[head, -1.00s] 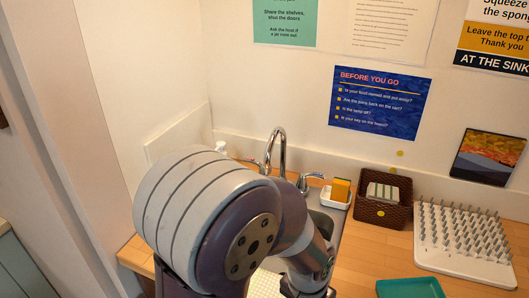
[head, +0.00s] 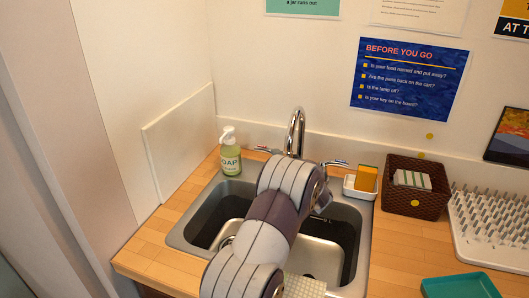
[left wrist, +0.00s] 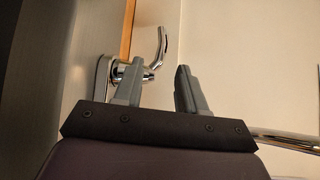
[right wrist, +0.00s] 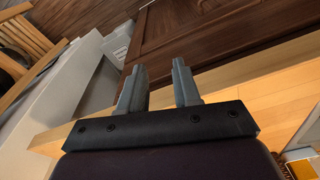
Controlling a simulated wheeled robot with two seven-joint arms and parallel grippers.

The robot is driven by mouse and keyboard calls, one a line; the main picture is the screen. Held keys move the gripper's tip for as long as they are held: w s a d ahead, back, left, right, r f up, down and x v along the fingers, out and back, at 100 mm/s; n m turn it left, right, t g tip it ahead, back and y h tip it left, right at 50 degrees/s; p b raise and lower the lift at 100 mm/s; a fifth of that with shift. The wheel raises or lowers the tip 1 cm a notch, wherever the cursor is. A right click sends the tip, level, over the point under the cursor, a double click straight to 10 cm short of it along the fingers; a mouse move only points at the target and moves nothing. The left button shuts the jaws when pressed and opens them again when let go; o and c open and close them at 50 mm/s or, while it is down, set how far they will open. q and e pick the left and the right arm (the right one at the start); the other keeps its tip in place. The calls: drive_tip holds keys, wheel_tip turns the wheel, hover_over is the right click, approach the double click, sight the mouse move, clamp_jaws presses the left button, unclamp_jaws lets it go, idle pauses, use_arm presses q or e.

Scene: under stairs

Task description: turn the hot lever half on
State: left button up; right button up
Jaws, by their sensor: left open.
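A chrome tap (head: 297,133) stands at the back of the sink, with a lever on each side. The left lever (head: 267,150) and the right lever (head: 335,163) both show in the head view; I cannot read any hot marking. My left arm reaches over the sink and hides its own gripper in the head view. In the left wrist view my left gripper (left wrist: 157,75) is open and empty. A chrome lever (left wrist: 162,45) shows beyond its fingertips, with no clear contact; it looks like the left one. My right gripper (right wrist: 161,70) is open and empty.
A soap bottle (head: 230,152) stands behind the sink's left side. A sponge (head: 366,178) in a white dish, a brown basket (head: 417,187), a spiked rack (head: 490,230) and a teal tray (head: 460,286) are to the right. My right gripper faces a wooden edge and dark wood panels (right wrist: 225,40).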

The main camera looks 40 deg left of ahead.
sight(265, 151)
use_arm(q)
drive_tip(key=x, duration=0.7)
drive_tip(key=shift+a+f, duration=0.1)
drive_tip(key=shift+a, duration=0.15)
drive_tip(key=shift+x, duration=0.85)
drive_tip(key=shift+w, duration=0.1)
drive_tip(key=shift+c, duration=0.3)
